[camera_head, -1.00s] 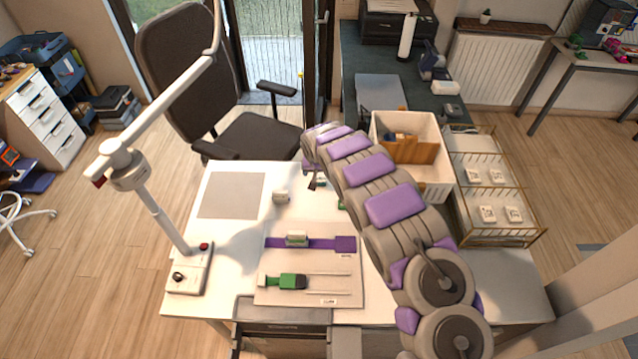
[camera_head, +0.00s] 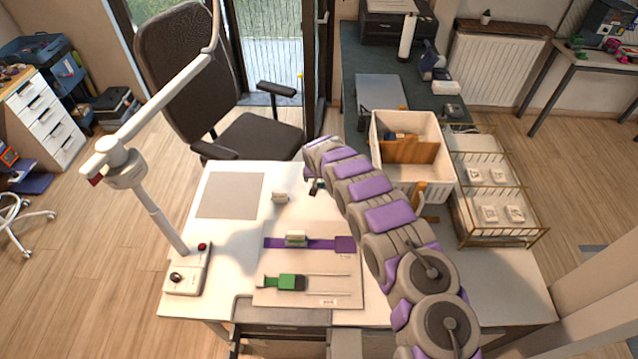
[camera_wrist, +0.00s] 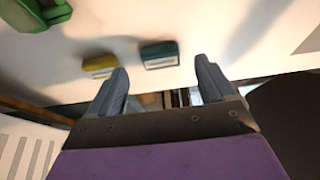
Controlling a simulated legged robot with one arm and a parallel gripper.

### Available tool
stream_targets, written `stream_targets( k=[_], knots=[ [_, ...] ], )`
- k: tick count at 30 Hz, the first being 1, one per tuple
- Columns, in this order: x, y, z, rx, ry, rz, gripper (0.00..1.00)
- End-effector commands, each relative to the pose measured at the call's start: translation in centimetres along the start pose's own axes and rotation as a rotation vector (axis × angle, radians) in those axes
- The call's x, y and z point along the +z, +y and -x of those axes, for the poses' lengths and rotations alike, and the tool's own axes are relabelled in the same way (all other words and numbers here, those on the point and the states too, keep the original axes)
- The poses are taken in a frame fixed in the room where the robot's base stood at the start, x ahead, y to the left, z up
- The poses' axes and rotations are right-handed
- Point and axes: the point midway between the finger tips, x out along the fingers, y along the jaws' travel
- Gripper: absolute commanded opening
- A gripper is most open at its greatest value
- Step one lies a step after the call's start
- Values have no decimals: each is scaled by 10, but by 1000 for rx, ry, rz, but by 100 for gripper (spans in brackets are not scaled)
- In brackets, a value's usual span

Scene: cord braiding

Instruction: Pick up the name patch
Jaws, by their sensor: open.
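My gripper (camera_wrist: 160,88) is open, its two grey-blue fingers apart with nothing held between them. In the wrist view a small teal patch-like block (camera_wrist: 159,56) with a pale side lies on the white table just beyond the fingertips, roughly in line with the gap. A similar yellow block (camera_wrist: 100,67) lies to its left, near the left fingertip. I cannot read any name on either, so I cannot tell which is the name patch. In the head view my arm hides both blocks, and the fingers are mostly hidden too.
A green object (camera_wrist: 36,12) is at the wrist view's upper left. In the head view, a board (camera_head: 345,272) bears a purple strap (camera_head: 322,244) and a green piece (camera_head: 287,282). A lamp base (camera_head: 188,270) stands left, a white bin (camera_head: 377,140) at the back right.

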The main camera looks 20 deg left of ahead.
Motion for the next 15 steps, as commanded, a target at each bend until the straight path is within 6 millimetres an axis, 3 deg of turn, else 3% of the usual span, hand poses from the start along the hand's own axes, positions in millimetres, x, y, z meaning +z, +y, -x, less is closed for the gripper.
stream_targets(
  k=[7, 15],
  knots=[
    [-1, -3, -25, -2, 0, 1, 83],
    [-2, -1, -33, 1, 2, 1, 83]
  ],
)
